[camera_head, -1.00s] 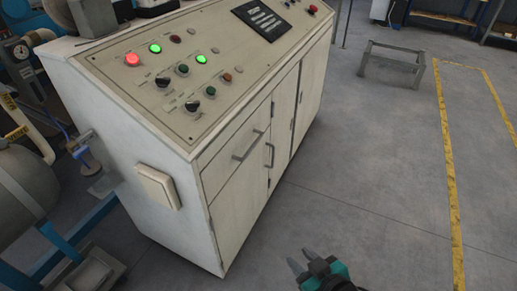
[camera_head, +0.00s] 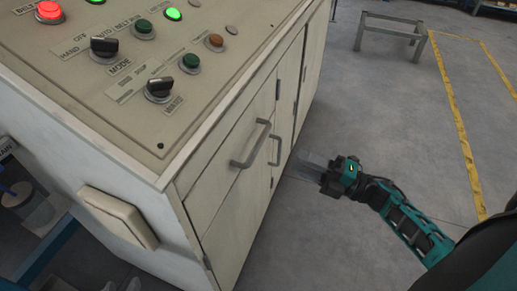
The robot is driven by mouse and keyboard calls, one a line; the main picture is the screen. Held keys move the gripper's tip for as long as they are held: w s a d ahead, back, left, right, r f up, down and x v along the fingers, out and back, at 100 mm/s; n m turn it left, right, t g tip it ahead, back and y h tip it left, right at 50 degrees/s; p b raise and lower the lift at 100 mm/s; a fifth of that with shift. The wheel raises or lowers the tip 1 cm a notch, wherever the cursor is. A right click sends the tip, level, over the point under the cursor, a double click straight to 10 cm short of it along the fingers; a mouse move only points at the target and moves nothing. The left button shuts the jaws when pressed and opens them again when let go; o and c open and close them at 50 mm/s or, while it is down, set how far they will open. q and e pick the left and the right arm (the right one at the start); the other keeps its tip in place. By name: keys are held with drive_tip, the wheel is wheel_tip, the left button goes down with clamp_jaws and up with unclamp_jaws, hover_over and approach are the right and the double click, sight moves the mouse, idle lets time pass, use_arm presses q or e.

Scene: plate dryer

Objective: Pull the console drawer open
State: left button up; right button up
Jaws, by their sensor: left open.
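The console (camera_head: 215,262) is a cream cabinet with a sloped control panel on top. Its drawer (camera_head: 212,193) is the upper front panel below the panel edge and sits flush, closed. The drawer's grey bar handle (camera_head: 251,146) stands out from its front.
A second, upright handle (camera_head: 275,150) is on the cabinet door just right of the drawer handle. Knobs and lit buttons cover the control panel (camera_head: 200,98). A grey metal stand (camera_head: 391,38) is at the back. The grey floor right of the cabinet is clear.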

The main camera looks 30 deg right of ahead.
sight(259, 143)
drive_tip(key=x, duration=1.1)
drive_tip(key=shift+w+a+r, duration=0.1)
drive_tip(key=shift+w+a, duration=0.2)
clamp_jaws()
